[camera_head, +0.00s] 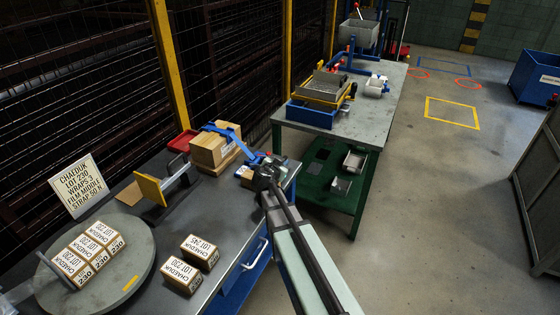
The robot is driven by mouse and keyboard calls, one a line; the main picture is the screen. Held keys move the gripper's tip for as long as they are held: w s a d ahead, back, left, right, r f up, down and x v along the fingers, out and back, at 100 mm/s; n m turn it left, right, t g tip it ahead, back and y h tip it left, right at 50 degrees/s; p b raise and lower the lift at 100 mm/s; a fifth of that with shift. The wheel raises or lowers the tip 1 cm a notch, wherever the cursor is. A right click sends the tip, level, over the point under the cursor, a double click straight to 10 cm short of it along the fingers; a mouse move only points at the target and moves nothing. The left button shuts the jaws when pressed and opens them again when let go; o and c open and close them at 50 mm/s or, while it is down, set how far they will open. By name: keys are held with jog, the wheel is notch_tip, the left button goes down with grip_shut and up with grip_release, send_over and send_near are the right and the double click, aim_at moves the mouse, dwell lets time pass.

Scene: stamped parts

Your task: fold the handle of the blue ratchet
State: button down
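The blue ratchet (251,160) lies near the right end of the dark workbench, just right of the strapped cardboard box (208,153). A blue strap (222,130) runs over the box and down towards the ratchet. My gripper (263,170) is at the bench's right end, right beside the ratchet and overlapping it in this view. Its fingers are small and dark, partly hidden by my wrist. I cannot tell whether they touch the ratchet's handle, or how far the handle is open.
A yellow-faced fixture (151,189), red tray (182,141) and sign (82,186) stand on the bench. A round turntable (122,277) holds several labelled cartons; two more cartons (182,275) sit nearby. A second bench (370,122) stands beyond my gripper.

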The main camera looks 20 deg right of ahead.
jog(key=shift+s+f, duration=0.1)
dwell(0.3)
jog(key=c, duration=1.1)
grip_release()
jog(key=shift+o, duration=0.2)
jog(key=v, duration=1.3)
jog(key=shift+s+a+r, duration=0.15)
jog(key=shift+s+r, duration=0.1)
jog(key=shift+c, duration=0.3)
